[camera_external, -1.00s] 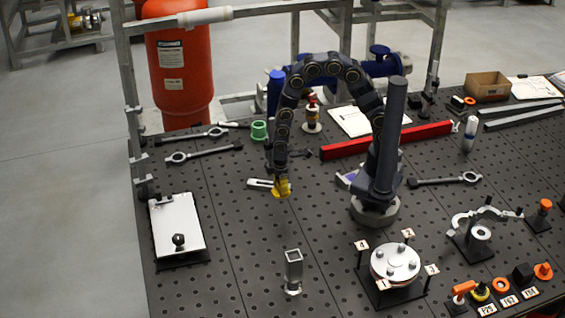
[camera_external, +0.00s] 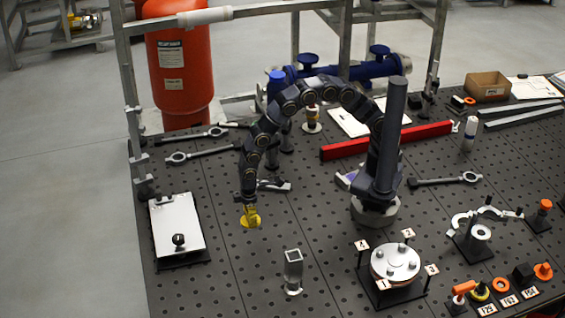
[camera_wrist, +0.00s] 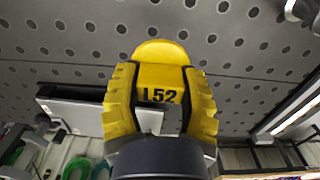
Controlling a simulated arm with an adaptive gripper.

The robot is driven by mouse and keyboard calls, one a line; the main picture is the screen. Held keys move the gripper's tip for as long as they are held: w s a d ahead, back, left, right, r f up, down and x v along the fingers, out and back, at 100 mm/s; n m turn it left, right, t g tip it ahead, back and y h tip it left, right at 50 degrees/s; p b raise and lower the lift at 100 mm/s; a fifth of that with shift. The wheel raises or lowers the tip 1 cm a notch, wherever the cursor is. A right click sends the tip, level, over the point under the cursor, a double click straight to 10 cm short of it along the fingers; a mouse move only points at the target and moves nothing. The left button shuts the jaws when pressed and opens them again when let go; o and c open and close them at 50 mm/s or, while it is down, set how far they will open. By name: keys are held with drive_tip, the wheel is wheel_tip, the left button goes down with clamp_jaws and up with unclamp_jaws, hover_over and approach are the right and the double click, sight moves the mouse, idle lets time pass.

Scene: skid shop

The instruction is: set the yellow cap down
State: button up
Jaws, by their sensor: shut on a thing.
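I cannot tell whether the cap touches the bench.
A square metal tube (camera_external: 293,270) stands in front. A bolted flange (camera_external: 394,264) is on a stand to the right. Wrenches (camera_external: 205,152) lie behind. The bench around my gripper is mostly clear.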

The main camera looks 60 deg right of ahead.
hover_over(230, 251)
wheel_tip(230, 251, down, 7)
drive_tip(key=shift+r, duration=0.15)
drive_tip(key=shift+w+f, duration=0.1)
drive_tip(key=shift+f, duration=1.5)
drive_tip(key=shift+f, duration=0.1)
drive_tip(key=o, duration=1)
drive_tip(key=shift+o, duration=0.2)
